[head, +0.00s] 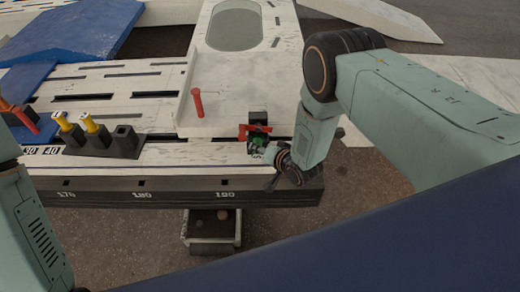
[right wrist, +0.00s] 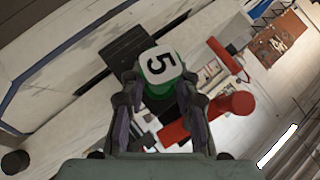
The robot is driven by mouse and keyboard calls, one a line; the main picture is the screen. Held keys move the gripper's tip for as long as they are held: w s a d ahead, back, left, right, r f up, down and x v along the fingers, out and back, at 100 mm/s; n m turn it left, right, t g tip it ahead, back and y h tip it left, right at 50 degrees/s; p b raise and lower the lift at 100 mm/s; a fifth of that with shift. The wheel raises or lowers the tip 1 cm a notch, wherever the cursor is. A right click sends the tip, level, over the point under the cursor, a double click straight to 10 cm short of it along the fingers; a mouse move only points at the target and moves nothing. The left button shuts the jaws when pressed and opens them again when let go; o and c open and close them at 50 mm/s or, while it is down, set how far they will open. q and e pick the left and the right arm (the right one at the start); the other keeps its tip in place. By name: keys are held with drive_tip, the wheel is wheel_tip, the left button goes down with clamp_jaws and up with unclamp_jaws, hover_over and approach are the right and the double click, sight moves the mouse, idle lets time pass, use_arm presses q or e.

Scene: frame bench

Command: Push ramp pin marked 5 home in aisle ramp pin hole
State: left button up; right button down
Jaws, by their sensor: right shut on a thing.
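My right gripper (head: 265,150) is at the front edge of the bench, just in front of a small black block (head: 258,117). In the right wrist view its two fingers (right wrist: 167,105) are closed around the sides of a green pin (right wrist: 181,100). The pin's white cap (right wrist: 161,66) is marked 5 and faces the camera. In the head view only a little of the green pin (head: 259,142) shows, beside a red part (head: 253,129). The ramp pin hole is hidden, so I cannot tell how deep the pin sits. My left gripper is out of view.
A bin (head: 211,240) sits below the bench.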

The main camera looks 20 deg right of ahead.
drive_tip(key=shift+w, duration=0.1)
idle(0.3)
drive_tip(key=c, duration=0.9)
unclamp_jaws()
drive_tip(key=shift+c, duration=0.2)
drive_tip(key=v, duration=1.2)
